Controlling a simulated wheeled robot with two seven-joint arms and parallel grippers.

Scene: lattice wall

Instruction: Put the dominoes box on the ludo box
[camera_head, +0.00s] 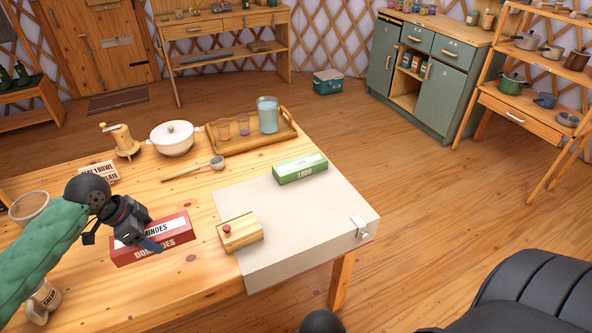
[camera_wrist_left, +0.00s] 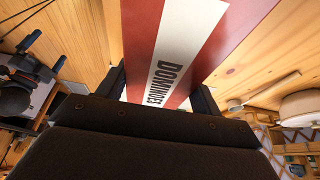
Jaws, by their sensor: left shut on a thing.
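The red dominoes box (camera_head: 178,235) with a white label is at the near left part of the wooden table. My left gripper (camera_head: 146,238) is shut on it from above. In the left wrist view the dominoes box (camera_wrist_left: 175,45) sits between the two fingers. I cannot tell whether its underside touches the table. The green ludo box (camera_head: 300,169) lies on a pale cloth at the table's right, apart from the gripper.
On the pale cloth (camera_head: 290,215) a small wooden box (camera_head: 240,232) with a red knob stands between the two boxes. A ladle (camera_head: 195,168), a white pot (camera_head: 174,138) and a wooden tray (camera_head: 250,142) with a jug (camera_head: 267,114) are behind. A mug (camera_head: 42,301) stands near left.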

